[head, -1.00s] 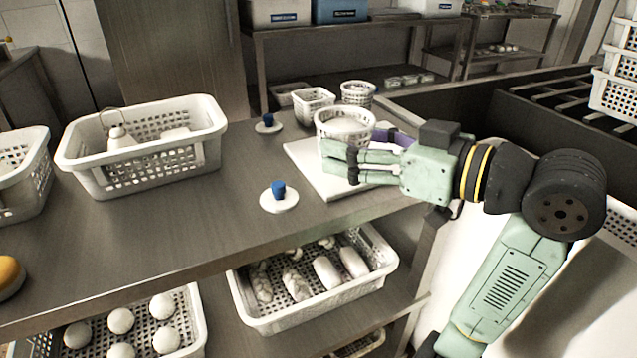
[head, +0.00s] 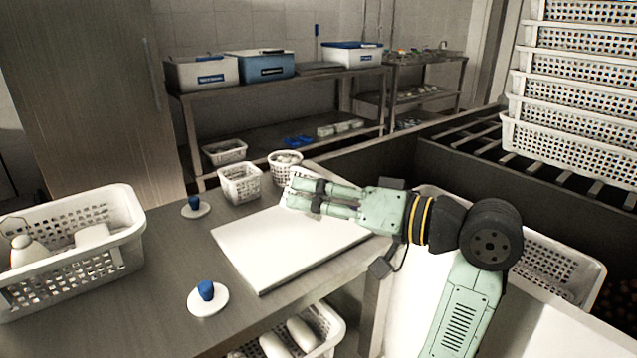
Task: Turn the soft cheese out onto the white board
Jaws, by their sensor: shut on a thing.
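The white board (head: 285,250) lies on the steel table, and its visible top is bare. My gripper (head: 298,196) is over the board's far edge, with its fingers pointing left. It is shut on a small white perforated basket (head: 299,173). Only parts of this basket show around the fingers, and it looks tipped over. The soft cheese cannot be made out now; the fingers and basket wall hide the inside.
Two small perforated baskets (head: 240,184) (head: 285,167) stand just behind the board. White discs with blue knobs (head: 208,300) (head: 195,212) lie left of it. A large white basket (head: 110,262) stands at the left. A dark sink-like trough (head: 400,160) lies behind my arm.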

